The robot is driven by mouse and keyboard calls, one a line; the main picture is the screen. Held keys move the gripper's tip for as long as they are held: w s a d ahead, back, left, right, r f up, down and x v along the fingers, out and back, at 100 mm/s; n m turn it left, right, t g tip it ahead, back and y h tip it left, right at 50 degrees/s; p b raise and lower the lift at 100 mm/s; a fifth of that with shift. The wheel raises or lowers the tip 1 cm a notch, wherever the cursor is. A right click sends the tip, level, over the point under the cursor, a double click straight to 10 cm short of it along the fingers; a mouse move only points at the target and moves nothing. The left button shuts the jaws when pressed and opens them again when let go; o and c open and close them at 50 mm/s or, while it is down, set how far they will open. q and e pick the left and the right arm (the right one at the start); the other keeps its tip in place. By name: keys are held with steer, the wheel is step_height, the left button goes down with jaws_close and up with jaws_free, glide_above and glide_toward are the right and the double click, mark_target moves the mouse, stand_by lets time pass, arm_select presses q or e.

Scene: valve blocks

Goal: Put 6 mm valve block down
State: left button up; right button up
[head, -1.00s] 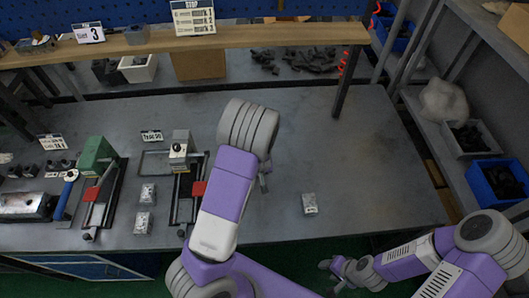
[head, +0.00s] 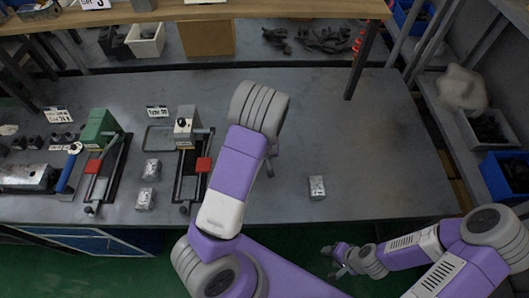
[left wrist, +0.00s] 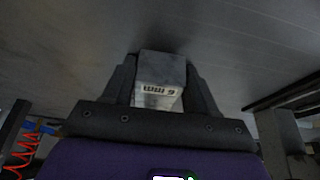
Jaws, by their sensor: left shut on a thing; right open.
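The 6 mm valve block (left wrist: 158,95), a small grey block with a white "6 mm" label, is between the fingers of my left gripper (left wrist: 160,85) in the left wrist view. That gripper is shut on it. The grey tabletop lies close beyond the block; I cannot tell whether they touch. In the head view my left arm hides the held block and most of the gripper. My right gripper (head: 334,261) is open and empty, low in front of the table's front edge.
A similar small block (head: 317,187) stands alone on the table (head: 370,130), right of my left arm. Two more blocks (head: 151,169) (head: 145,199) stand between the green vise (head: 101,131) and the grey-topped fixture (head: 185,128). The table's right part is clear.

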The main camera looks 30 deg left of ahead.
arm_select(q)
steer(key=shift+f, duration=0.3)
stand_by(0.5)
steer(key=o, duration=1.6)
steer(key=shift+s+d, duration=0.1)
steer(key=shift+r, duration=0.1)
steer(key=p+v, duration=0.2)
steer(key=v, duration=0.5)
steer(key=shift+r, duration=0.25)
